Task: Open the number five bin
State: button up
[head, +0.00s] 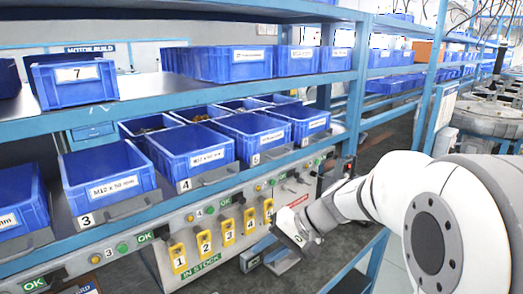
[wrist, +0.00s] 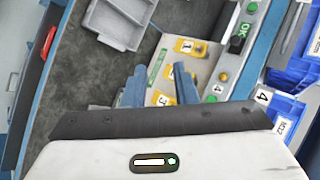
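The number five bin (head: 246,135) is a blue bin on the middle shelf in the head view. A small "5" plate (head: 256,159) and a grey flap (head: 277,153) are at its front edge. My gripper (head: 268,254) is below and in front of the shelf, low over the bench, well apart from the bin. In the wrist view my gripper (wrist: 160,88) has its two fingers apart with nothing visible between them. The number five bin cannot be made out in the wrist view.
Blue bins three (head: 105,178) and four (head: 190,152) stand left of it. Below runs a panel with green buttons, OK labels and yellow numbered tags (head: 204,243). The wrist view shows a grey tray (wrist: 120,22) on the dark bench. An upper shelf (head: 140,98) hangs above the bins.

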jog(key=w+r+m+t+y+p, duration=0.2)
jog(key=w+r+t+y, duration=0.15)
jog(key=w, duration=0.65)
jog(key=m+t+p, duration=0.3)
jog(key=m+t, duration=0.3)
jog(key=t, duration=0.5)
send_near(284, 156)
jog(key=f+x, duration=0.1)
jog(key=x, duration=0.2)
jog(key=shift+h, duration=0.25)
jog(key=p+x, duration=0.1)
jog(key=x, duration=0.4)
jog(key=p+x, duration=0.1)
jog(key=x, duration=0.1)
jog(key=shift+w+a+r+p, duration=0.1)
jog(key=shift+w+r+p, duration=0.2)
jog(key=shift+r, duration=0.2)
jog(key=shift+s, duration=0.1)
jog(key=shift+c, duration=0.4)
grip_shut()
